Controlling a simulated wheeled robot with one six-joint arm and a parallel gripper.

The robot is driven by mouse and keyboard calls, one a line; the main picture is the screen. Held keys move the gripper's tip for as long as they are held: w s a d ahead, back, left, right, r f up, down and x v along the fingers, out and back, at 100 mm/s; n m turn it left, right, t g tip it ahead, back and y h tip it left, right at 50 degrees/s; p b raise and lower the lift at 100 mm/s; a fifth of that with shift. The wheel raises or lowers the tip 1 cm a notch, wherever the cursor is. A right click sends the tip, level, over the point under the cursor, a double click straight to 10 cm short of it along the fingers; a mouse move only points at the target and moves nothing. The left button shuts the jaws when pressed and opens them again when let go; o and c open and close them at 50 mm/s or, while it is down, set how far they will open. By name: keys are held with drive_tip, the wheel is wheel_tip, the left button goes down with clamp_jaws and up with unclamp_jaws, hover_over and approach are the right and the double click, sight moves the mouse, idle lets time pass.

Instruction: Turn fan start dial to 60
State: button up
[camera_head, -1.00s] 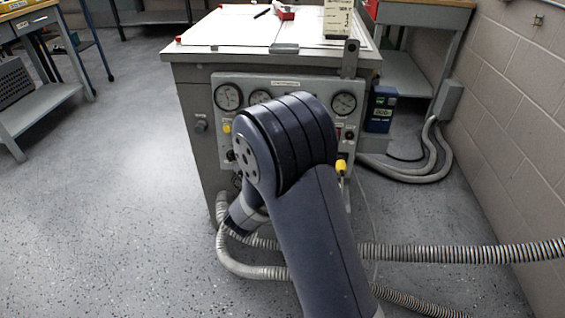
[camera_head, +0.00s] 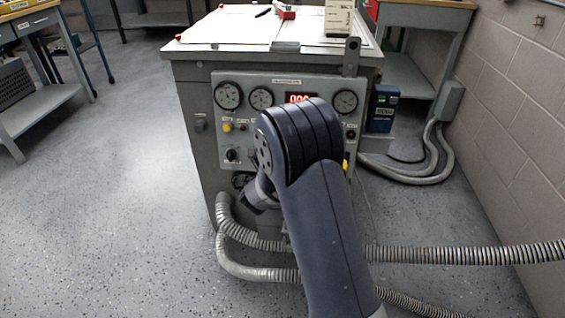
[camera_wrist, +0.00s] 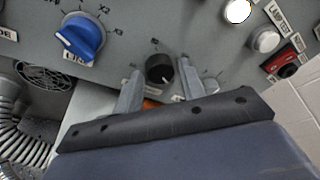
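In the wrist view, a black dial (camera_wrist: 160,69) with scale marks around it sits on the grey panel, just ahead of my gripper (camera_wrist: 160,77). My gripper's two fingers stand on either side of the dial with a gap to it, so it looks open. I cannot tell whether the tips reach as far as the dial. The dial's label and scale numbers are too small or covered to read. In the head view, my arm hides the gripper and this dial on the control panel (camera_head: 245,166).
A blue knob (camera_wrist: 80,38) is at left in the wrist view. A white lamp (camera_wrist: 238,11), a white button (camera_wrist: 266,40) and a red switch (camera_wrist: 283,60) are at right. In the head view, gauges (camera_head: 228,96) line the panel's top, and ribbed hoses (camera_head: 470,254) run below.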

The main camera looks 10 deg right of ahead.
drive_tip(key=c, duration=0.7)
drive_tip(key=shift+o, duration=0.2)
drive_tip(key=shift+f, duration=0.1)
